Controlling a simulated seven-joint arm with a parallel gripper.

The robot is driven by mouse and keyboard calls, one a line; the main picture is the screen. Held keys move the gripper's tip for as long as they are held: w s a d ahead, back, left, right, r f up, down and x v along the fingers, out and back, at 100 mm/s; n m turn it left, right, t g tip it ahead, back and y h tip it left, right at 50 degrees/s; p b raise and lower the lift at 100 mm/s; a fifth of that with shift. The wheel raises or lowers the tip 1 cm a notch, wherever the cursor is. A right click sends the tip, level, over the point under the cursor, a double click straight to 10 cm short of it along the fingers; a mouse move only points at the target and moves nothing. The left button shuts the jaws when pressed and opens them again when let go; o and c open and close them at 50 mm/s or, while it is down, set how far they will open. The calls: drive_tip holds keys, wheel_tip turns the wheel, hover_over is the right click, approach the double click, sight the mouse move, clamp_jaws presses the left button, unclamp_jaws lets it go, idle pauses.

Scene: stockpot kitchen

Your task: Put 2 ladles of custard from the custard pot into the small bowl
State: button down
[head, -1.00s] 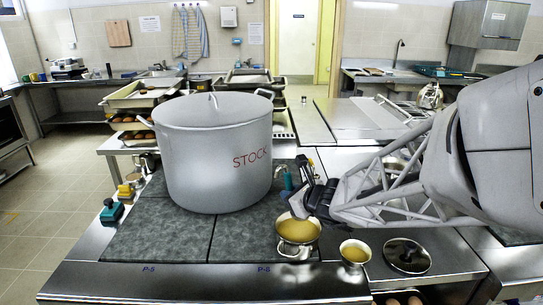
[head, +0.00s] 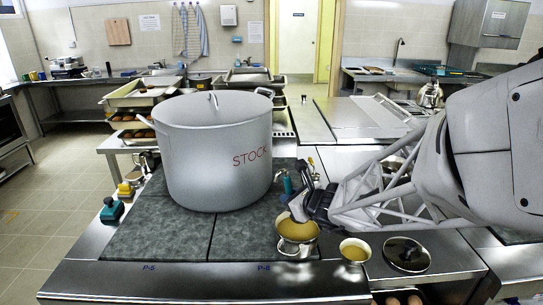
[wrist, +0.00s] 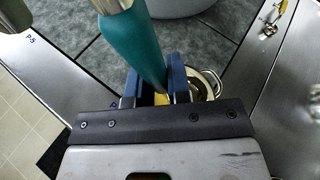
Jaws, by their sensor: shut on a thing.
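My gripper (head: 308,203) is shut on the teal handle of the ladle (head: 287,184), just above the custard pot. In the wrist view the teal handle (wrist: 140,45) passes between my blue fingers (wrist: 158,88). The ladle's scoop is hidden from both views. The custard pot (head: 297,249) is a small metal pot with yellow custard in it, at the front right corner of the dark hob. Its rim partly shows in the wrist view (wrist: 214,84), behind a finger. The small bowl (head: 355,262) stands right of the pot on the steel counter, with yellow custard visible inside.
A tall stockpot (head: 215,165) marked STOCK stands on the hob, behind and left of the custard pot. A dark round lid (head: 407,254) lies right of the bowl. The front steel counter (head: 200,282) is clear.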

wheel_tip(320, 180, down, 8)
idle(0.9)
idle(0.6)
drive_tip(key=shift+r, duration=0.15)
idle(0.9)
drive_tip(key=shift+r, duration=4.65)
drive_tip(key=s+d+f+m+h, duration=0.1)
drive_tip(key=s+d, duration=0.2)
drive_tip(key=d, duration=0.4)
drive_tip(key=s+d+f+m+t+h, duration=0.1)
drive_tip(key=s+d+f+m+h, duration=0.1)
drive_tip(key=d, duration=0.6)
drive_tip(key=shift+s+t, duration=0.3)
drive_tip(key=shift+s, duration=0.25)
drive_tip(key=shift+r, duration=0.1)
